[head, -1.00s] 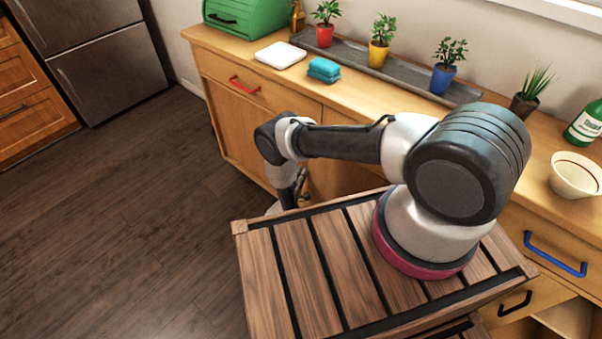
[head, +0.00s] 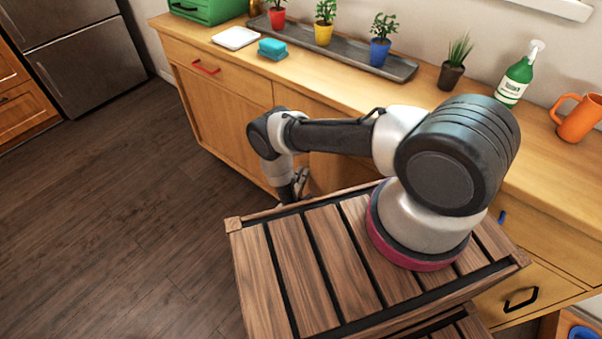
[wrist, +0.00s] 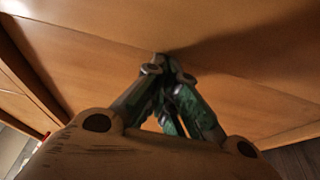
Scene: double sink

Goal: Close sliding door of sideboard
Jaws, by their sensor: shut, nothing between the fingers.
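The wooden sideboard (head: 222,112) runs along the wall in the head view, with a red handle (head: 206,67) on its upper left front. My arm hides part of its middle front, and I cannot tell how far the sliding door stands open. My gripper (head: 296,190) hangs low in front of the sideboard, partly hidden by my arm. In the wrist view my gripper (wrist: 168,66) is shut and empty, its tips at or very near a plain wooden panel (wrist: 95,62). Whether they touch it is unclear.
A black handle (head: 521,299) is at lower right. Open floor (head: 110,220) lies to the left.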

